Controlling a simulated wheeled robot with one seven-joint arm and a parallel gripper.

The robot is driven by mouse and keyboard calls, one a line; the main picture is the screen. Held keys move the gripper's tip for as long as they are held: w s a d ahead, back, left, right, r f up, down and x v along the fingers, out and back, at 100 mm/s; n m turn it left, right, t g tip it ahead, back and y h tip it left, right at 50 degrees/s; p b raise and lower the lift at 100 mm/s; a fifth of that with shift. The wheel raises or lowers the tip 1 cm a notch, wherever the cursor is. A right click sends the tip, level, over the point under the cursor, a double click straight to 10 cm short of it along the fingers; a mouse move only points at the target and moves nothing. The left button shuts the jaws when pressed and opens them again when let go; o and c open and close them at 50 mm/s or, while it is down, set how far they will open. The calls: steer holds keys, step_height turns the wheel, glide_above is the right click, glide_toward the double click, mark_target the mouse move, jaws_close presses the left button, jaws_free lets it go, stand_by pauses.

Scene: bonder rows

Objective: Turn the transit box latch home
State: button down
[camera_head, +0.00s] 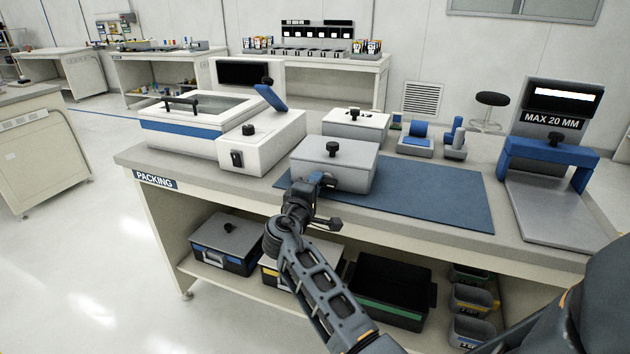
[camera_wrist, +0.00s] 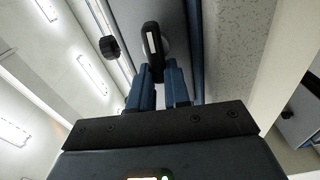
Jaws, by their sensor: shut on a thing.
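The transit box (camera_head: 333,168) is a grey box with a black knob on its lid. It stands closed on the blue mat, near the front edge of the bench. Its latch (camera_wrist: 152,42) shows in the wrist view as a black lever with a white stripe, on a round grey base against the box's front face. My gripper (camera_head: 318,181) is at the front of the box. In the wrist view, my blue fingers (camera_wrist: 160,78) are shut on the end of the latch. In the head view, my gripper hides the latch.
The blue mat (camera_head: 430,195) has bare room right of the box. A white machine (camera_head: 262,140) stands to the left. A blue gauge arch (camera_head: 548,152) marked "MAX 20 MM" stands at right. Bins, including a black one (camera_head: 392,285), fill the shelf below.

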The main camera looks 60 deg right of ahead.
steer(key=shift+f+n, duration=0.1)
steer(key=shift+n, duration=0.3)
steer(key=c, duration=1.1)
jaws_free()
steer(key=shift+a, duration=0.1)
steer(key=a, duration=0.5)
steer(key=s+a, duration=0.1)
steer(key=a, duration=0.1)
steer(key=shift+a+b, duration=0.25)
steer(key=shift+b, duration=0.1)
